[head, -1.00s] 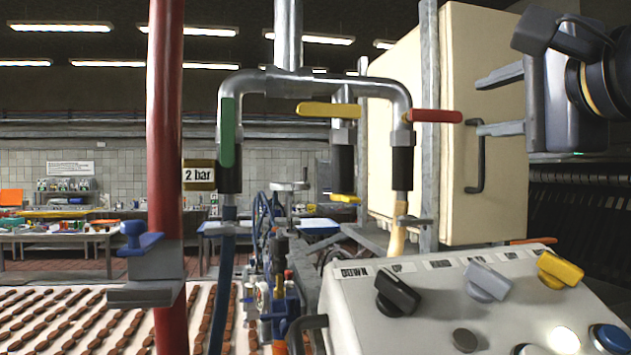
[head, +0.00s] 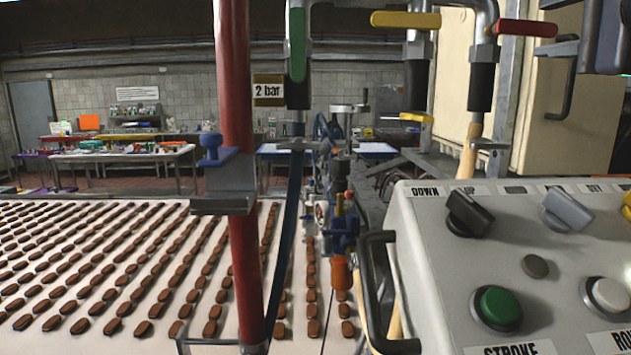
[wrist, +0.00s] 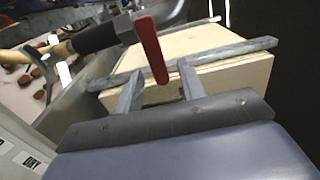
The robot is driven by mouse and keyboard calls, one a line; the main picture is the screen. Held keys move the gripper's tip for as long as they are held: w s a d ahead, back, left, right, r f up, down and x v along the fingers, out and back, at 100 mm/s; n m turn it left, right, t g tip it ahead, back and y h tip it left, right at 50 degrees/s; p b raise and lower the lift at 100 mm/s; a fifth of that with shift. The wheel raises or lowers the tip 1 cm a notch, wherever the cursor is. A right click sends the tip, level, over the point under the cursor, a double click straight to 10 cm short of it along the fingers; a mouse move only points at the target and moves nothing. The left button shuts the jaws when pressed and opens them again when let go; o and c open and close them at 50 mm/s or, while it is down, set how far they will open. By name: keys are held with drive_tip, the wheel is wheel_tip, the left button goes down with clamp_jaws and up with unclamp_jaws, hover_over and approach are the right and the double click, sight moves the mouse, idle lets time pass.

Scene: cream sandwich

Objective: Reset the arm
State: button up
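My gripper (wrist: 160,68) is open in the wrist view, its two grey fingers apart with nothing held between them. The red lever handle (wrist: 151,50) shows between and beyond the fingers; I cannot tell how far off it is. In the head view my gripper (head: 546,26) is at the top right edge, fingers pointing left towards the red lever (head: 525,28) and the cream cabinet (head: 511,105). Most of my arm is outside the head view.
A control panel (head: 400,260) with knobs and buttons stands at the right. A red pipe (head: 233,70) with green (head: 297,45) and yellow (head: 405,19) levers nearby stands in the middle. A conveyor (head: 30,340) with rows of brown biscuits fills the left.

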drive_tip(key=shift+w+a+p, duration=0.1)
drive_tip(key=shift+w+p, duration=0.4)
drive_tip(key=shift+w, duration=1.75)
drive_tip(key=shift+s+b, duration=1.25)
drive_tip(key=shift+s, duration=4.1)
drive_tip(key=shift+w+p, duration=0.55)
drive_tip(key=shift+w, duration=2.1)
drive_tip(key=w+p, duration=0.1)
drive_tip(key=w, duration=0.4)
drive_tip(key=shift+w+p, duration=0.35)
drive_tip(key=shift+w, duration=0.05)
drive_tip(key=shift+f+m+b, duration=0.4)
drive_tip(key=shift+m+b, duration=0.1)
drive_tip(key=shift+b, duration=0.05)
drive_tip(key=m+b, duration=0.1)
drive_tip(key=b, duration=0.2)
approach(544, 35)
drive_tip(key=shift+w+a+f, duration=0.1)
drive_tip(key=shift+w, duration=0.7)
